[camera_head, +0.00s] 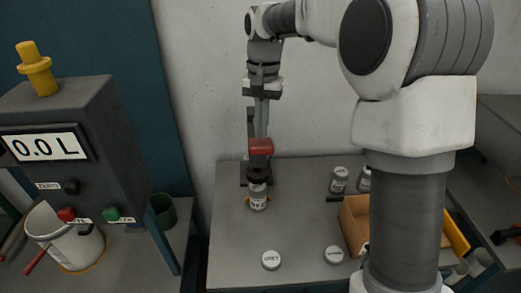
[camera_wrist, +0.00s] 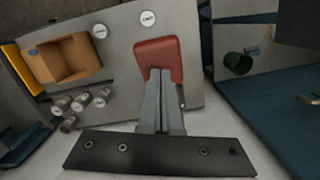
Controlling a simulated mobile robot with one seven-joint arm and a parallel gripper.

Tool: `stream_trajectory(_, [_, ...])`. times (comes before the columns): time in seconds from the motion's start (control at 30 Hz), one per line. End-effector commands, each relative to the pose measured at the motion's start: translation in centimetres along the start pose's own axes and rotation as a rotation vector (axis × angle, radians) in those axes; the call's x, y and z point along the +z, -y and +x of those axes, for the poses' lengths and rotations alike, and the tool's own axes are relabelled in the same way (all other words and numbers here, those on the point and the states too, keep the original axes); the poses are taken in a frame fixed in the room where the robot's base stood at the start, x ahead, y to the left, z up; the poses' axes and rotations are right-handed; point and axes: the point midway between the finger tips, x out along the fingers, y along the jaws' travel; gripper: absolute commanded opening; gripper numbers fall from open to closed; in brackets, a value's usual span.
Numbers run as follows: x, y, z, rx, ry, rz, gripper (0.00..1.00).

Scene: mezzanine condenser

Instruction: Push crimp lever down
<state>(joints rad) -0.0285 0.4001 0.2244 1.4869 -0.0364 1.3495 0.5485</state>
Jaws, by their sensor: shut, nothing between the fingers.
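The crimp lever has a red handle (camera_head: 261,147) above a dark-topped labelled vial (camera_head: 258,194) at the back left of the grey bench. In the wrist view the red handle (camera_wrist: 158,50) lies just beyond my fingertips. My gripper (camera_head: 261,133) points down directly above the handle. Its two grey fingers are shut together, with nothing between them, and in the wrist view the fingertips (camera_wrist: 159,72) overlap the handle's near part. I cannot tell whether they touch it. The crimper's stand is partly hidden behind my gripper.
Two round lids, one marked GREY (camera_head: 271,260) and another (camera_head: 334,255), lie at the bench front. Small vials (camera_head: 339,180) and a cardboard box (camera_head: 353,228) stand to the right. A dispenser with a 0.0 L display (camera_head: 45,146) stands left. The bench middle is clear.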

Motion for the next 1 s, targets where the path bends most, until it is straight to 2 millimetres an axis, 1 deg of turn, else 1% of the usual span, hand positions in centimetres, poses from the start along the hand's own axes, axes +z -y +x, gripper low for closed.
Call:
stream_trajectory(0.03, [0.0,0.0,0.3,0.0,-0.001,0.0,0.0])
stream_trajectory(0.37, [0.0,0.0,0.3,0.0,0.0,0.0,0.0])
stream_trajectory(0.47, [0.0,0.0,0.5,0.0,0.0,0.0,0.0])
stream_trajectory(0.57, [-0.1,0.0,1.4,0.001,0.001,0.0,0.0])
stream_trajectory(0.8, [-0.4,0.0,4.2,0.001,0.001,-0.001,0.0])
stream_trajectory(0.9, [-0.4,0.0,4.8,0.001,0.001,-0.001,0.0])
stream_trajectory(1.0, [-0.4,0.0,4.8,0.001,0.001,0.0,0.0])
